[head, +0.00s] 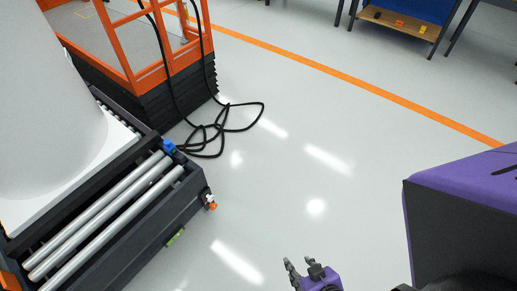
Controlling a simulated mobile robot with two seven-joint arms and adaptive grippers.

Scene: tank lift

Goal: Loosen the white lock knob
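A small white part (207,197), which may be the white lock knob, sits on the near right corner of the dark roller frame (190,205), just above a small orange part (212,206). It is too small to tell its shape or whether it is tight. My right gripper (301,265) is at the bottom edge, low and to the right of the frame's corner, clearly apart from it. Its dark fingers are spread with nothing between them. My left gripper is not in view.
A large white tank (45,110) stands over the frame beside grey rollers (105,215). A blue part (169,146) is at the frame's far corner. An orange lift (125,60) stands behind, with a black cable (215,130) looped on the floor. The middle floor is clear.

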